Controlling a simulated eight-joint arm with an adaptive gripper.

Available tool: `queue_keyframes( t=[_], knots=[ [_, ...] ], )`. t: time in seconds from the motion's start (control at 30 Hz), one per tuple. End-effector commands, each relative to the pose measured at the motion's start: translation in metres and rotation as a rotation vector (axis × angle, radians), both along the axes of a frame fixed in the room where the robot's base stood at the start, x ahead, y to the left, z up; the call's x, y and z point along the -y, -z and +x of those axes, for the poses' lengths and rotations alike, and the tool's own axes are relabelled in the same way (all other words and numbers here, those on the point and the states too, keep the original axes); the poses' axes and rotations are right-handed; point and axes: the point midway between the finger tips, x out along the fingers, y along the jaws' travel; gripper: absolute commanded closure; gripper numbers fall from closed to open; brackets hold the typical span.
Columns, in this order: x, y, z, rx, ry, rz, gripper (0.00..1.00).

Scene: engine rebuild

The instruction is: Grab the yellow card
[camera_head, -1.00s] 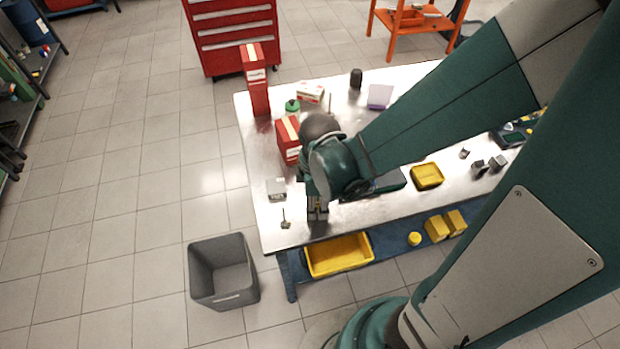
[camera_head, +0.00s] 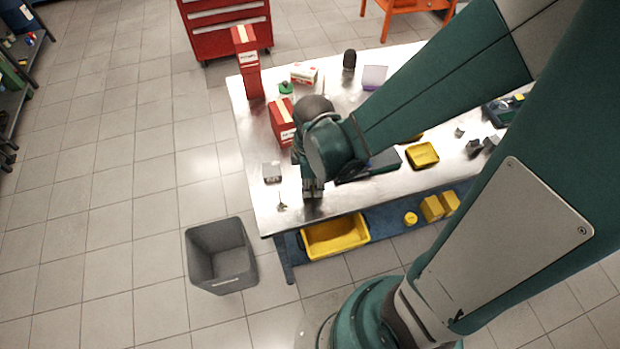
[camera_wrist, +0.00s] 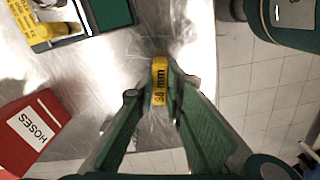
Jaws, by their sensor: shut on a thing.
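The yellow card (camera_wrist: 160,82), marked "30 mm", is a small narrow piece standing between my fingertips in the wrist view. My gripper (camera_wrist: 158,92) is shut on it, over the bare metal tabletop. In the head view my gripper (camera_head: 313,188) is near the front left part of the workbench (camera_head: 350,210). The card is too small to make out there, and my wrist hides part of the bench behind it.
A red box labelled "HOSES" (camera_wrist: 30,135) is near my gripper. A small grey block (camera_head: 271,172) lies to its left. A yellow tray (camera_head: 422,155) is to the right. A grey bin (camera_head: 222,256) stands on the floor at left, and a yellow bin (camera_head: 336,236) sits below the bench top.

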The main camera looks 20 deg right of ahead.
Motion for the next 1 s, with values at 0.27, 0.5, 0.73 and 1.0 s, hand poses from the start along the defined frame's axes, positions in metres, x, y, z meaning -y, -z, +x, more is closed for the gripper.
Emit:
queue_keyframes(
  t=[0.27, 0.5, 0.73, 1.0],
  knots=[
    [0.0, -0.002, 0.0, 0.0, 0.0, 0.0, 0.99],
    [0.0, -0.011, 0.0, 0.0, 0.0, 0.0, 0.99],
    [0.0, -0.03, 0.0, 0.0, 0.0, 0.0, 0.99],
    [0.0, -0.06, 0.0, 0.0, 0.0, 0.0, 0.99]
  ],
)
